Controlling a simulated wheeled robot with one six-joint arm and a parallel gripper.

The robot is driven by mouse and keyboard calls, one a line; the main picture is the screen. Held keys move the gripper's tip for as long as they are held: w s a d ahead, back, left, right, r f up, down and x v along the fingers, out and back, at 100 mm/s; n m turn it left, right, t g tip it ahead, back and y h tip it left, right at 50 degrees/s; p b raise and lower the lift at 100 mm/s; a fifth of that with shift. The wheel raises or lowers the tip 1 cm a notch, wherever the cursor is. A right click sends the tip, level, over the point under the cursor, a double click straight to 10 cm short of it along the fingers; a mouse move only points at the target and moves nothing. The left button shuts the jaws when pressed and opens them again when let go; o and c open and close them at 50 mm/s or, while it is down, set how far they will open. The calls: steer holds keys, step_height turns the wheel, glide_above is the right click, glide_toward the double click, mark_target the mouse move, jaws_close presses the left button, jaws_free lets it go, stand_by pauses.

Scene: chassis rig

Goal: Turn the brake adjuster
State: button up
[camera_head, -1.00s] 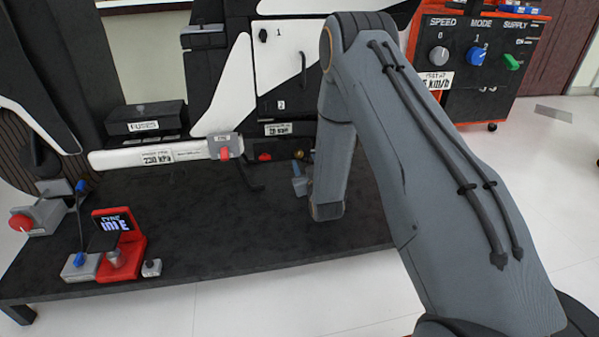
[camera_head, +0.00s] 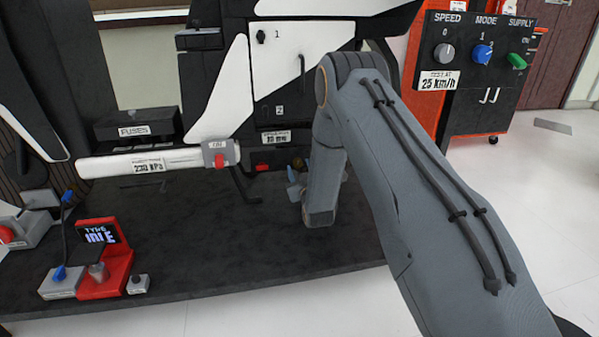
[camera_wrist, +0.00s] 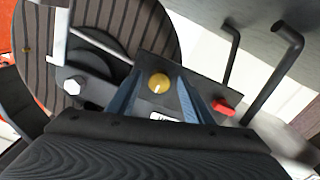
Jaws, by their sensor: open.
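The brake adjuster appears to be the round brass-yellow knob (camera_wrist: 158,83) with a pale mark on its face, set on a dark block. In the wrist view it shows between the two blue-grey fingers of my gripper (camera_wrist: 160,92), which are spread apart. No contact with the knob can be seen. In the head view my gripper (camera_head: 294,186) is low beside the rig, mostly hidden by my arm. The knob (camera_head: 298,163) is small and partly hidden there.
A red part (camera_wrist: 222,107) and bent dark rods (camera_wrist: 278,75) stand right of the knob in the wrist view. A striped disc (camera_wrist: 120,30) is behind. The tyre gauge (camera_head: 104,258) stands on the dark platform (camera_head: 200,265). A control panel (camera_head: 480,75) is at right.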

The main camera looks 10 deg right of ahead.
steer(key=shift+c, duration=0.4)
steer(key=c, duration=1)
steer(key=shift+r+m+p, duration=0.1)
steer(key=shift+m+p, duration=0.2)
